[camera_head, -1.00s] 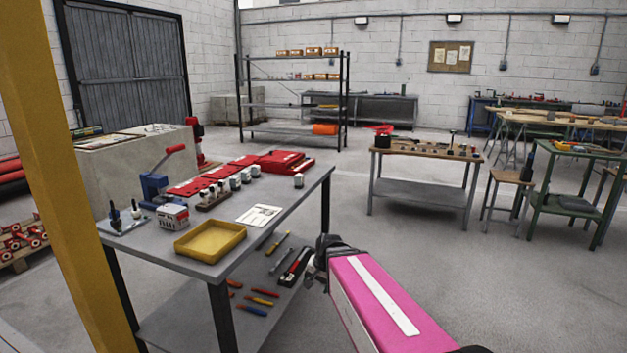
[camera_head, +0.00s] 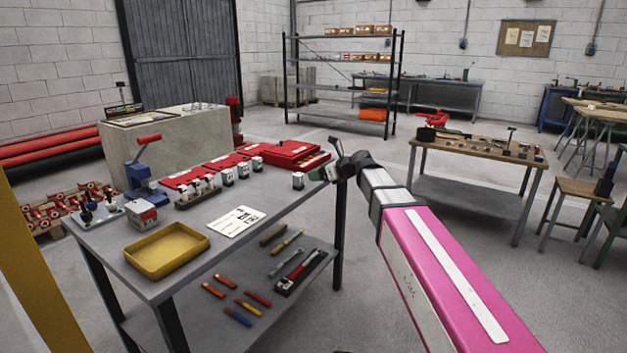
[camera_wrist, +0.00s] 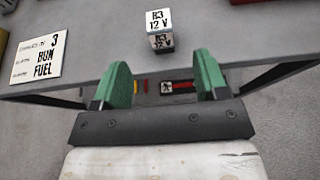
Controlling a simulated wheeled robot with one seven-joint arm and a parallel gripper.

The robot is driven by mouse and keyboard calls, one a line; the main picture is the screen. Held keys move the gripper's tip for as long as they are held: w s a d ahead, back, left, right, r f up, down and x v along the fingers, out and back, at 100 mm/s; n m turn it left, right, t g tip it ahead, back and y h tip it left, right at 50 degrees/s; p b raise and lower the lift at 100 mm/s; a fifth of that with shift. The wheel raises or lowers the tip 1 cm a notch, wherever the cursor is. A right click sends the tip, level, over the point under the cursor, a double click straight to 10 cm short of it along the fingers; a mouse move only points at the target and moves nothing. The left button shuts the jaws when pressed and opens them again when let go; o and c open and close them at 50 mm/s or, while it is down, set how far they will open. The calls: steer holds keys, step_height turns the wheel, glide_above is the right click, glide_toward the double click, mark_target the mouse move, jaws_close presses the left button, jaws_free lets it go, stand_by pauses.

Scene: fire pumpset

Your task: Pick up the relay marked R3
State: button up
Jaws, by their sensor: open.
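The relay marked R3 12 V is a small white block with a grey lower part in the wrist view (camera_wrist: 159,22). It stands alone on the grey workbench (camera_head: 280,207), near its right edge in the head view (camera_head: 298,181). My gripper (camera_head: 325,173) is just right of the relay there, at the bench edge. In the wrist view my gripper (camera_wrist: 163,78) shows two green fingers, spread wide with nothing between them. The relay lies beyond the fingertips, roughly centred between them and apart from them.
A white printed card (camera_head: 236,221) and a yellow tray (camera_head: 167,250) lie on the bench. Several similar relays (camera_head: 228,176) stand left of R3, beside red cases (camera_head: 290,153). Tools lie on the lower shelf (camera_head: 205,318). Bench top around R3 is clear.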

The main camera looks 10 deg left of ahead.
mark_target(302, 179)
steer(key=x, duration=0.5)
steer(key=shift+w, duration=0.15)
steer(key=shift+f+x, duration=0.3)
steer(key=shift+x, duration=1.1)
steer(key=shift+f+x, duration=0.25)
steer(key=shift+x, duration=1.15)
steer(key=shift+d, duration=0.15)
steer(key=c, duration=1.1)
